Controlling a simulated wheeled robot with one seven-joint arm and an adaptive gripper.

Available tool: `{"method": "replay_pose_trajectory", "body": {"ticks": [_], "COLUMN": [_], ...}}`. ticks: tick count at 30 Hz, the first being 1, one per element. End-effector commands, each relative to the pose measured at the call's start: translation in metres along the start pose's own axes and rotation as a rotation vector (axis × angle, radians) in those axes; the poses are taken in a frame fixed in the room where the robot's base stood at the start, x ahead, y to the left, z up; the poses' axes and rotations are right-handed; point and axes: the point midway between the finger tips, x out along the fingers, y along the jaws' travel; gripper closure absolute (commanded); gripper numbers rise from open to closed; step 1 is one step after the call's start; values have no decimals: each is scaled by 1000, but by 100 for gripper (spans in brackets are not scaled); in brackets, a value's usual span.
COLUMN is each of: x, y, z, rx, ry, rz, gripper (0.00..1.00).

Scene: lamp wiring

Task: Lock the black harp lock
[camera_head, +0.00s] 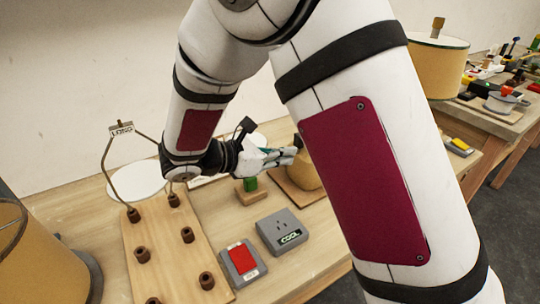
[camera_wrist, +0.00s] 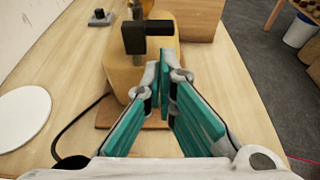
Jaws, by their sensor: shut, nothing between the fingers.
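A black L-shaped piece, which looks like the black harp lock (camera_wrist: 134,38), sits at the top of a tan lamp body (camera_wrist: 124,78) in the wrist view. Its short arm points right. The tan lamp body also shows in the head view (camera_head: 305,176), partly hidden by my arm. My gripper (camera_wrist: 164,66) is shut and empty, its fingertips just in front of and below the black piece, over the lamp body. I cannot tell whether the fingertips touch the body. In the head view my gripper (camera_head: 296,150) is at the lamp body's left side.
A wooden board (camera_head: 160,250) with brown pegs holds a wire harp (camera_head: 104,160) at left. A red switch (camera_head: 242,258) and a grey outlet box (camera_head: 280,225) lie in front. A lampshade (camera_head: 15,250) stands at far left. A black cable (camera_wrist: 72,128) runs beside the lamp.

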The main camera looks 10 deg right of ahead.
Motion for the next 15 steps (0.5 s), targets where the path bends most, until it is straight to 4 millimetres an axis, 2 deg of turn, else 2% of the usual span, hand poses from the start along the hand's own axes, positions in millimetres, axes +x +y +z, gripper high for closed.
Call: {"method": "replay_pose_trajectory", "body": {"ticks": [3, 6, 15], "x": [17, 26, 32], "y": [0, 0, 0], "z": [0, 0, 0], "rx": [0, -1, -1], "ry": [0, 0, 0], "rz": [-3, 0, 1], "gripper": [100, 100, 100]}}
